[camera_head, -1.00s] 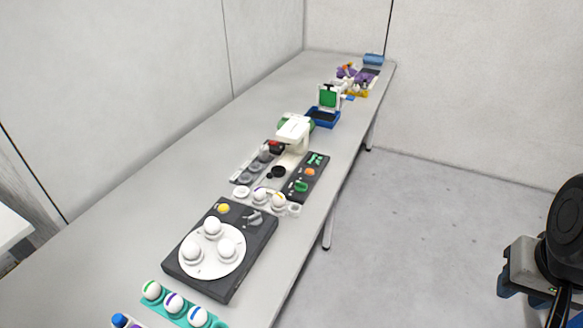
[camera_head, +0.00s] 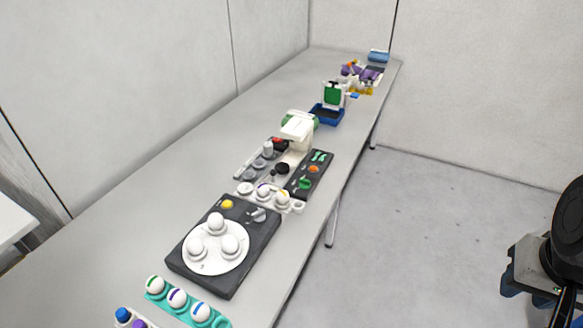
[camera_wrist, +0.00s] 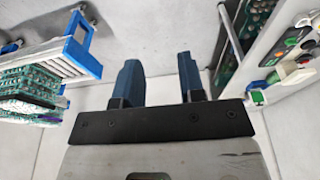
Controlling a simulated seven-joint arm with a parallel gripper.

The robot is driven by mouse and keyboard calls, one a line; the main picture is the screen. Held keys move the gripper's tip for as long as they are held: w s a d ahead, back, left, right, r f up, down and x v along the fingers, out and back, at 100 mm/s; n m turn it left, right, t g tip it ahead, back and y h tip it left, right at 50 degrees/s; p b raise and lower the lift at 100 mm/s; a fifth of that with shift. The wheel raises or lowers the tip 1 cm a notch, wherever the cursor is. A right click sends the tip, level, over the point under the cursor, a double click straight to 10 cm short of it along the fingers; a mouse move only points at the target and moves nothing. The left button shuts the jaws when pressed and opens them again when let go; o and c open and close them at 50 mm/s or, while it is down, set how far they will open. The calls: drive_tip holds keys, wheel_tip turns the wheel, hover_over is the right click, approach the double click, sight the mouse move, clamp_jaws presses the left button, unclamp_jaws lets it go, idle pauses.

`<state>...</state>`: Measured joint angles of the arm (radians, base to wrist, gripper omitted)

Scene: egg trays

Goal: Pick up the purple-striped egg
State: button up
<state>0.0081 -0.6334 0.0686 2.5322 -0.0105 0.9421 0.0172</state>
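A white egg with a purple stripe (camera_head: 177,298) sits in the middle of a teal tray (camera_head: 222,322) at the bottom of the head view. A green-striped egg (camera_head: 155,285) is on its left and a blue-striped egg (camera_head: 201,312) on its right. Another white egg with a purplish mark (camera_head: 264,191) stands in a small white holder further along the table; its stripe is too small to tell surely. My gripper (camera_wrist: 159,72) shows in the wrist view with its two fingers apart and nothing between them. It is away from the eggs, and no striped egg is recognizable in that view.
A dark turntable unit (camera_head: 225,285) with several white eggs stands behind the teal tray on the long grey table (camera_head: 110,215). Further back are a cream machine (camera_head: 297,128) and a blue tray (camera_head: 327,118). The wrist view shows a blue-framed rack (camera_wrist: 82,55) at left.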

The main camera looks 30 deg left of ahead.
drive_tip(key=o, duration=0.7)
drive_tip(key=w+a+f+n, duration=0.1)
drive_tip(key=w+a+n, duration=0.6)
drive_tip(key=w+a, duration=1.25)
drive_tip(key=n, duration=0.9)
hover_over(261, 187)
drive_tip(key=shift+g, duration=0.4)
wheel_tip(261, 187, down, 20)
drive_tip(key=shift+w+d+r, duration=0.1)
drive_tip(key=shift+d, duration=0.05)
drive_tip(key=shift+a, duration=0.2)
